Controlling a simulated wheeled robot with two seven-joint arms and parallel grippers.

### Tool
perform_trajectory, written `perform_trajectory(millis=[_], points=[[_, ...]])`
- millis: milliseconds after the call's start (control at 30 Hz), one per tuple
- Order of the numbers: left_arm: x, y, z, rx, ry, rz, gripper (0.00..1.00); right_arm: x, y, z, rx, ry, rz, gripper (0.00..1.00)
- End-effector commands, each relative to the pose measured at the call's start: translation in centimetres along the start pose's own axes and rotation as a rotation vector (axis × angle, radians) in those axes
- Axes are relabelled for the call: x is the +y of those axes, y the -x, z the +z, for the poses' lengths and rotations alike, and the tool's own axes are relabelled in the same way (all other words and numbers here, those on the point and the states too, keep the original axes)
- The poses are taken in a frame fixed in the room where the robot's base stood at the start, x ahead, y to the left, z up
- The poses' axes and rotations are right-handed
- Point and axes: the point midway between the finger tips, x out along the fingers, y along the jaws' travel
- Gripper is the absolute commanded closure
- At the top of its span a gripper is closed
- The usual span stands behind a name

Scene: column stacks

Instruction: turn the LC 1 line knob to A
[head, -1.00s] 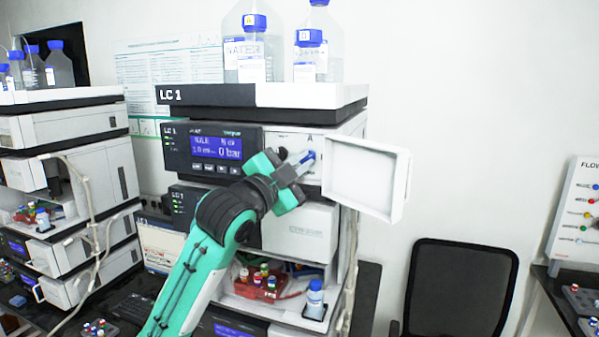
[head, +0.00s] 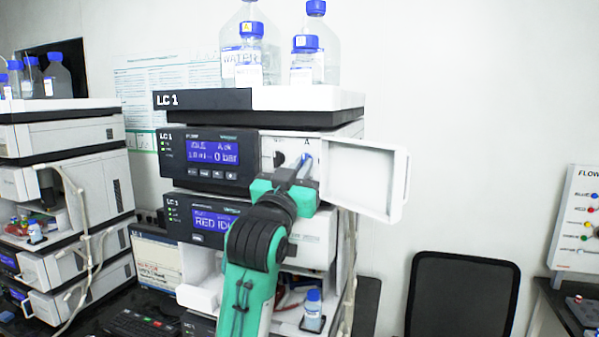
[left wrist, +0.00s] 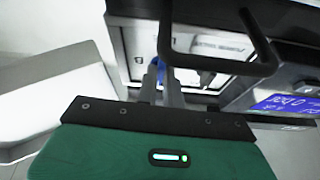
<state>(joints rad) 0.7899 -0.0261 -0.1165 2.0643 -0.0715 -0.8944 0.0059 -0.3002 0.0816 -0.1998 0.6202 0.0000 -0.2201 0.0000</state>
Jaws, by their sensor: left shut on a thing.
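The LC 1 stack stands in the middle of the head view, its name on the top tray (head: 205,100). Behind its open door, a white panel (head: 282,143) carries a letter A. The blue line knob (head: 308,160) sits below the A and is partly hidden by my fingers. My left gripper (head: 297,170) is shut on the knob, reaching up from below. In the left wrist view, the fingers (left wrist: 161,82) close around the blue knob (left wrist: 163,60). The knob looks close to upright, but its exact pointing is hard to read. My right gripper is out of view.
The open white door (head: 364,178) stands out just right of the knob. Solvent bottles (head: 249,60) stand on the top tray. Another instrument stack (head: 70,135) is at the left. A black chair (head: 462,295) and a FLOW board (head: 576,215) are at the right.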

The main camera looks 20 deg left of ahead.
Motion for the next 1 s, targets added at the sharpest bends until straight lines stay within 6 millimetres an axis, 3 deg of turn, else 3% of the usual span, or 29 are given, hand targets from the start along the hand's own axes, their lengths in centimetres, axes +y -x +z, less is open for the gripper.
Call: perform_trajectory(millis=[767, 800, 867, 1000], points=[[0.05, -0.03, -0.12, 0.002, 0.088, -0.037, 1.00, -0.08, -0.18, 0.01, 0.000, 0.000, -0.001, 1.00], [0.05, -0.03, -0.12, 0.002, 0.088, -0.037, 0.84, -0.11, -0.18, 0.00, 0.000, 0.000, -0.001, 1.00], [0.05, -0.03, -0.12, 0.002, 0.088, -0.037, 0.72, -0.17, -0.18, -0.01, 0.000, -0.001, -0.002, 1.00], [0.07, -0.02, -0.09, 0.001, 0.087, -0.036, 0.70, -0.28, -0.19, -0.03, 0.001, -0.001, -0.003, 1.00]])
